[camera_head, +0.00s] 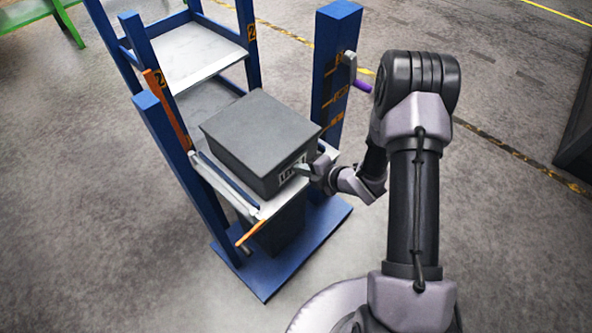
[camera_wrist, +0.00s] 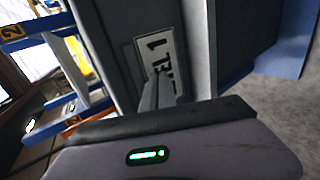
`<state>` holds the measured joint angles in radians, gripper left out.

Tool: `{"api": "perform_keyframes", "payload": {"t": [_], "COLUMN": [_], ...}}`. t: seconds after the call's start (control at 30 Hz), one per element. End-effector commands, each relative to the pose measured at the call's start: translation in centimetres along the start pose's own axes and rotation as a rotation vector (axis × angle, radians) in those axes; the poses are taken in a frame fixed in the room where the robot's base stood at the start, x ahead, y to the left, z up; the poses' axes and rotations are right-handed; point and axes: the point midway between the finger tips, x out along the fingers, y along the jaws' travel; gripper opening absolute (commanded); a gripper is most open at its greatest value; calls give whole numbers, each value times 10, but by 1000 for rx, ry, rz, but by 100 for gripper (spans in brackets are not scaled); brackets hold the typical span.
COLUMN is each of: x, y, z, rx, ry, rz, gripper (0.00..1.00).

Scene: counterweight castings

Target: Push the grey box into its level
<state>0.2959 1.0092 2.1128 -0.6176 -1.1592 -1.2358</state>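The grey box (camera_head: 258,138) sits on a light shelf platform (camera_head: 265,206) of the blue rack. Its front carries a white label (camera_head: 292,168), and the label (camera_wrist: 157,55) shows part of the text "LEVEL 1" in the wrist view. My gripper (camera_head: 308,170) is at the box's front face beside the label. In the wrist view its fingers (camera_wrist: 158,95) appear close together against or just before that face. I cannot tell for certain whether they touch. Nothing is seen between the fingers. The box's far side is hidden.
The blue rack has posts (camera_head: 335,70) around the platform and an upper shelf (camera_head: 195,55) behind. An orange lever (camera_head: 252,233) sticks out at the platform's front left, and a purple handle (camera_head: 362,87) at the right post. Open floor lies to the left and right.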

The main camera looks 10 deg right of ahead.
Motion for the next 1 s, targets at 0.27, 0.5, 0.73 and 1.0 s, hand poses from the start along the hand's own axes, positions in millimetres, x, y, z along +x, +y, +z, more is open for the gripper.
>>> {"api": "perform_keyframes", "payload": {"t": [0.27, 0.5, 0.73, 1.0], "x": [0, 1, 14, 33], "y": [0, 0, 7, 19], "z": [-1, -1, -1, 0], "rx": [-1, -1, -3, -3], "ry": [3, 3, 3, 2], "rz": [-1, -1, 0, 0], "gripper": [0, 0, 0, 0]}}
